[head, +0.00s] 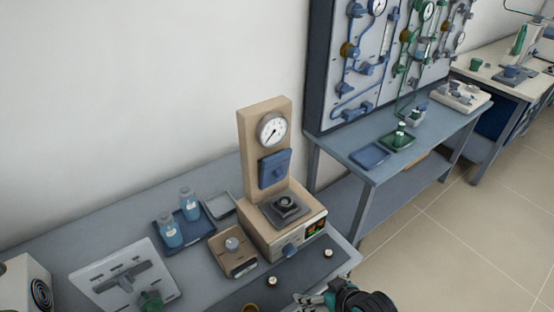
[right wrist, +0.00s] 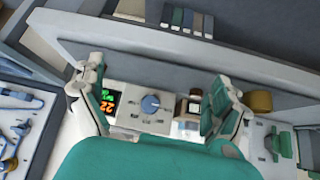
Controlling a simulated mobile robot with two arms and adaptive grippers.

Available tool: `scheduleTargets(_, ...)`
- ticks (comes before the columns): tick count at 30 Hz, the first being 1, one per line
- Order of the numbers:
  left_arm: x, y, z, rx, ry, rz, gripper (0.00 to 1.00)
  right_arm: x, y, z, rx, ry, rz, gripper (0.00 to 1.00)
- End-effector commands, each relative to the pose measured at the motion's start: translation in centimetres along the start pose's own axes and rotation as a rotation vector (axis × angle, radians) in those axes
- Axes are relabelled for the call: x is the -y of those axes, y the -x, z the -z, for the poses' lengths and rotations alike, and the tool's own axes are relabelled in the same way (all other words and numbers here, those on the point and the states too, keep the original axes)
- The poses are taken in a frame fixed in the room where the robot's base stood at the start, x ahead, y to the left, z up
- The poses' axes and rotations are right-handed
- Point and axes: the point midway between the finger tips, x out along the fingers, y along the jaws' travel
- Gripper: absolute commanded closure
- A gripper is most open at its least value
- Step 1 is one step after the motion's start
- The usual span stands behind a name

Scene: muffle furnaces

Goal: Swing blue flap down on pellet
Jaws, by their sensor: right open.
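The blue flap (head: 275,168) stands upright against the beige column of the press, below a round dial gauge (head: 272,129). Under it, a dark square plate (head: 286,208) on the press base carries a round dark piece; I cannot tell the pellet apart there. My right gripper (head: 312,299) is at the bottom edge of the head view, in front of the press and apart from the flap. In the right wrist view my right gripper (right wrist: 156,78) is open, its fingers spread with the press's blue knob (right wrist: 150,103) showing between them. My left gripper is not in view.
A tan box with a knob (head: 233,250) stands left of the press. A blue tray (head: 160,246) with two bottles (head: 189,204) and a grey panel (head: 125,278) lie further left. Small round items (head: 328,253) lie on the bench near its front edge.

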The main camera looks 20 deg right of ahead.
Motion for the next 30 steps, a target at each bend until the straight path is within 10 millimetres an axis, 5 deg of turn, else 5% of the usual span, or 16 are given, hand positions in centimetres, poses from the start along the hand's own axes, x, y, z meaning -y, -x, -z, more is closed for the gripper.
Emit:
scheduleTargets(5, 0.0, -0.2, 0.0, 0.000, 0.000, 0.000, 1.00, -1.7, 1.7, 8.0, -0.300, 0.032, 0.034, 0.00)
scheduleTargets(12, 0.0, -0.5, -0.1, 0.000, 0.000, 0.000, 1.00, -3.5, 7.9, 18.6, -0.733, 0.053, 0.086, 0.00)
scheduleTargets(19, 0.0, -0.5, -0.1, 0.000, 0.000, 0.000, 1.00, -4.2, 10.9, 22.3, -0.896, 0.048, 0.105, 0.00)
scheduleTargets(30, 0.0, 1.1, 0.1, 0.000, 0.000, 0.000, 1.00, -3.5, 7.0, 27.6, -0.897, 0.046, 0.105, 0.00)
